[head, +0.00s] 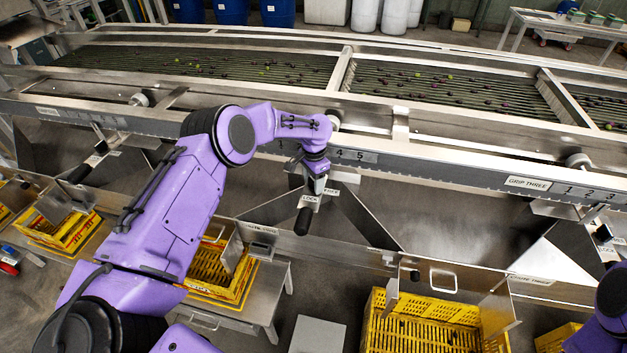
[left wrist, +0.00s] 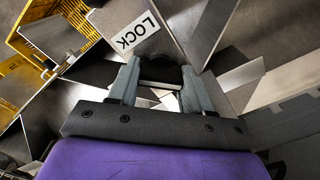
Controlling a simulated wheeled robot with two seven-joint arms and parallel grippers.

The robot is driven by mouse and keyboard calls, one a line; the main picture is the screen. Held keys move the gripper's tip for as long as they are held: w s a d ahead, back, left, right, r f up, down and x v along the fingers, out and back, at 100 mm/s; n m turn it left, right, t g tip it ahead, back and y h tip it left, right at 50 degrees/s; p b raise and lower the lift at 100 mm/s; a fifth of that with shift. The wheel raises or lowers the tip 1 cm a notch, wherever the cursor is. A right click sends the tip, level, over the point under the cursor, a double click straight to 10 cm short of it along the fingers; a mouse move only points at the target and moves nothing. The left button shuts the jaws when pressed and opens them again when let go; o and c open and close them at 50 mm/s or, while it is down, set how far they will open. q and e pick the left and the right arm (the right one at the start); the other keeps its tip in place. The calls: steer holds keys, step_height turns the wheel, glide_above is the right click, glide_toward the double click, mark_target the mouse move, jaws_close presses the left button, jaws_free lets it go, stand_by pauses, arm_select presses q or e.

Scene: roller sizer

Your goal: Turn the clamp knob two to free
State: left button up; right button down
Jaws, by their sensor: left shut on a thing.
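My left gripper (head: 319,184) reaches down in front of the long steel rail, at the middle of the head view. It is shut on clamp knob two, a dark knob (left wrist: 160,72) between its fingers in the left wrist view. The gripper hides most of the knob in the head view. A white LOCK label (head: 309,199) lies left of the knob and a FREE label (head: 331,192) right of it. The LOCK label also shows large in the left wrist view (left wrist: 137,33). The knob's exact angle cannot be told. My right gripper is out of view.
A black handle (head: 302,222) sticks out just below the knob. Steel chute plates (head: 365,215) slope away beside it. The numbered rail (head: 440,166) runs behind. Yellow crates (head: 375,325) stand below. The roller bed (head: 440,95) carries small fruit.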

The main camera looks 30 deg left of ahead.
arm_select(q)
steer(key=shift+r, duration=0.1)
steer(key=n, duration=0.4)
steer(key=shift+w+n, duration=0.1)
steer(key=shift+n, duration=0.3)
steer(key=shift+n+b, duration=0.3)
steer(key=shift+n, duration=1.6)
steer(key=shift+r+n, duration=0.1)
steer(key=shift+n, duration=0.2)
steer(key=o, duration=1)
steer(key=shift+o, duration=0.3)
step_height(320, 180, up, 10)
steer(key=b, duration=0.2)
steer(key=shift+d+b, duration=0.1)
steer(key=shift+b, duration=0.3)
steer(key=shift+r, duration=0.25)
